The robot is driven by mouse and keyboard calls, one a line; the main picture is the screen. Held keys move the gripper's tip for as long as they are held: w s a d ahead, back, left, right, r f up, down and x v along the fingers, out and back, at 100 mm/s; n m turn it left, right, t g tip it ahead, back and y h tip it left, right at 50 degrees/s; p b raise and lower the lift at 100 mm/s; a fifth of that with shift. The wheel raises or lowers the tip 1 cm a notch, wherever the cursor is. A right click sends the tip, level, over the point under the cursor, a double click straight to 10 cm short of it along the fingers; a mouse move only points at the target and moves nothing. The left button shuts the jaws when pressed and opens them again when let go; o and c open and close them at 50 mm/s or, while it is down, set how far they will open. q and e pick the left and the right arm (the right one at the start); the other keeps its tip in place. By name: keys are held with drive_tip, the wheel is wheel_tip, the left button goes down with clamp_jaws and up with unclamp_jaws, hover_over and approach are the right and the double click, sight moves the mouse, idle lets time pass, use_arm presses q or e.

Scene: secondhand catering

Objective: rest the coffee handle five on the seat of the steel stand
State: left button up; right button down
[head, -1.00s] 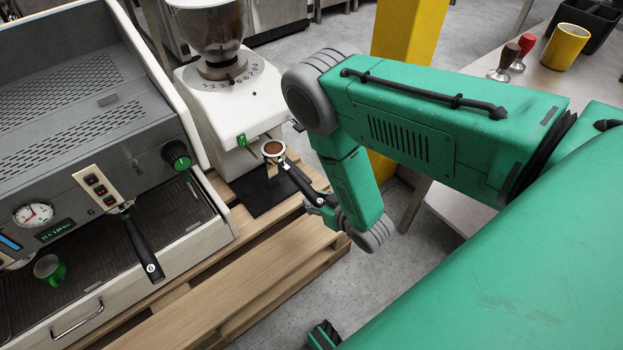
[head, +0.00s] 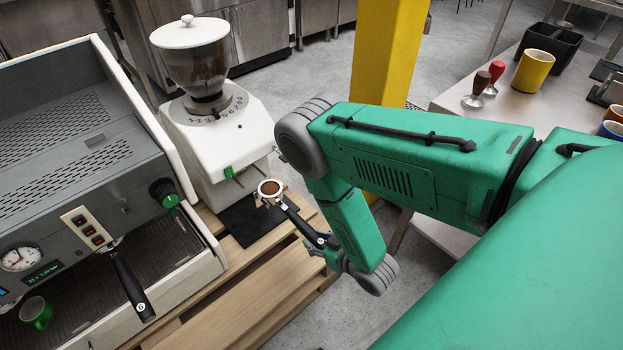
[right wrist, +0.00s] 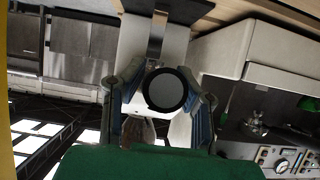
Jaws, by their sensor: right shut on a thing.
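A coffee handle (head: 301,222) with a black grip and a steel basket full of brown grounds (head: 269,188) is in the head view, in front of the white grinder. My right gripper (head: 326,245) is shut on the grip's near end and holds it clear of the pallet. Its number cannot be read. In the right wrist view the dark round end of the grip (right wrist: 166,90) shows between the two fingers of my right gripper (right wrist: 160,100). I cannot make out the steel stand or its seat. My left gripper is not in view.
The grinder (head: 212,140) stands on a wooden pallet (head: 235,300) with a black mat (head: 250,222). The espresso machine (head: 70,170) at left carries another handle marked 6 (head: 132,285). A yellow pillar (head: 385,60) stands behind my arm. A table (head: 510,95) at right holds tampers, cups and a black bin.

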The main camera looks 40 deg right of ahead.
drive_tip(key=shift+s+d+p, duration=0.15)
drive_tip(key=shift+s+p, duration=0.35)
drive_tip(key=shift+s, duration=0.95)
drive_tip(key=shift+r, duration=0.1)
